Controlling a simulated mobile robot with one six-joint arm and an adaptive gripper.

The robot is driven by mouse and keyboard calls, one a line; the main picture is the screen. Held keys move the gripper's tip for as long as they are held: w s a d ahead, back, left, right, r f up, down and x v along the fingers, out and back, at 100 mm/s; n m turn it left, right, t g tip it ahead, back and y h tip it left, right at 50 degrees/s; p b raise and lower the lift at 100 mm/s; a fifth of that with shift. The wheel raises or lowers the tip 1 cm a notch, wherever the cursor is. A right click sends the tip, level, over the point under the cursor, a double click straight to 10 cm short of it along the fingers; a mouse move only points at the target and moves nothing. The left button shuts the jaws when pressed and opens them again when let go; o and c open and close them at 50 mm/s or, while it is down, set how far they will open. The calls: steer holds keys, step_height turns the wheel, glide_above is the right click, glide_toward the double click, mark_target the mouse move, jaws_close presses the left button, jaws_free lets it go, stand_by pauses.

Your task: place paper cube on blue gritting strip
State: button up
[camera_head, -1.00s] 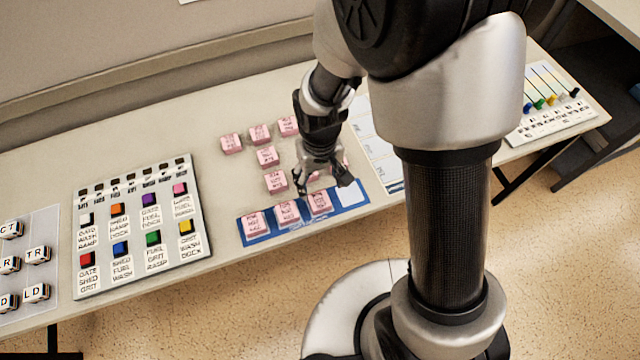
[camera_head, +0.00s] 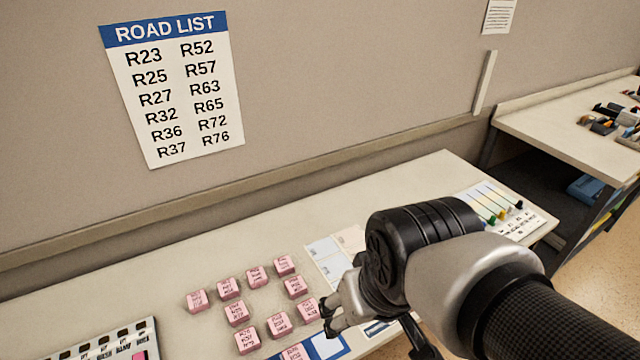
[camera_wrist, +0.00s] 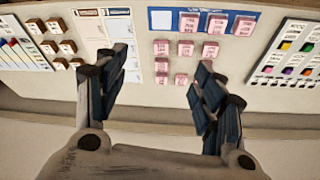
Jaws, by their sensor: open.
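Several pink paper cubes with dark print lie on the table, one of them a loose cube (camera_head: 237,313) in the head view. They also show in the wrist view, as with a cube (camera_wrist: 161,47). The blue gritting strip (camera_head: 342,349) is cut off at the bottom of the head view. In the wrist view the strip (camera_wrist: 202,11) holds three pink cubes side by side, with a bare white square at its left end. My gripper (camera_wrist: 160,68) is open and empty, its fingers spread, apart from the cubes. In the head view it (camera_head: 335,318) is beside the cubes' right side, partly hidden by my arm.
A white-and-tan printed sheet (camera_head: 323,262) lies behind my gripper. A board with coloured pegs (camera_head: 490,208) is at the table's right end, and a button panel (camera_head: 110,349) is at lower left. A wall with a road list (camera_head: 175,90) rises behind the table.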

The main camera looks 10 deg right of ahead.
steer(key=shift+m+t, duration=0.3)
steer(key=shift+t, duration=0.1)
steer(key=s, duration=0.1)
steer(key=s+d+r, duration=0.1)
steer(key=s+r, duration=0.1)
steer(key=shift+s+d, duration=0.15)
steer(key=shift+s, duration=0.2)
